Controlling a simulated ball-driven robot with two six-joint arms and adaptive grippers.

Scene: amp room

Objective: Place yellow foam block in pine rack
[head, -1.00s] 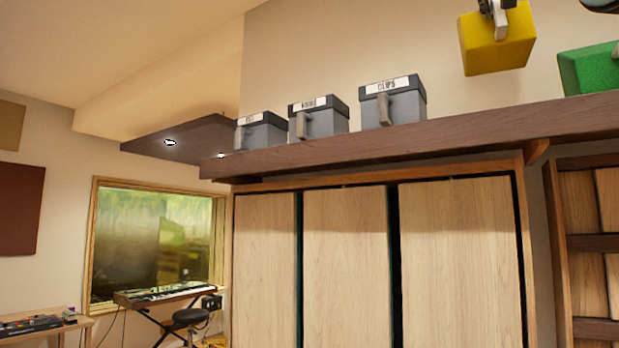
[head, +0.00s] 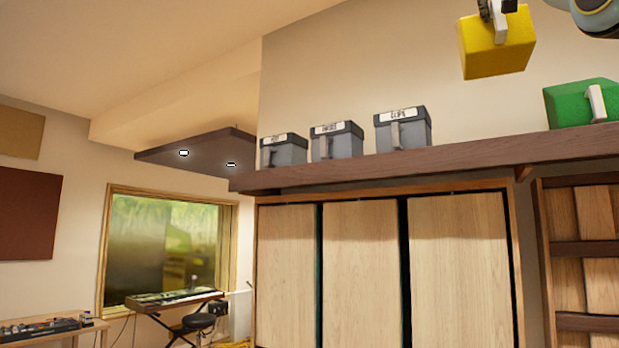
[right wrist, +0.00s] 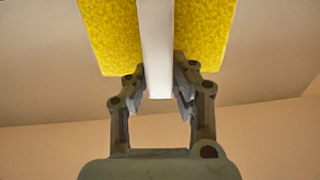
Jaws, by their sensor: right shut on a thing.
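The yellow foam block (head: 496,47) hangs in the air at the upper right of the head view, above the level of the dark wall shelf. It has a white strip like a handle. My right gripper (head: 498,6) is shut on this strip and is partly cut off by the top edge. In the right wrist view the gripper (right wrist: 157,85) has its fingers on both sides of the white strip, with yellow foam (right wrist: 112,35) to either side. A wooden rack (head: 567,250) with dark crossbars stands at the right; I cannot tell whether it is the pine rack. My left gripper is not in view.
A dark wooden shelf (head: 460,158) carries grey labelled boxes (head: 403,131) and a green block (head: 570,104). Tall wooden panels (head: 360,270) stand below it. A dark hanging panel (head: 200,151), window (head: 140,245) and keyboard (head: 172,297) are at the left.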

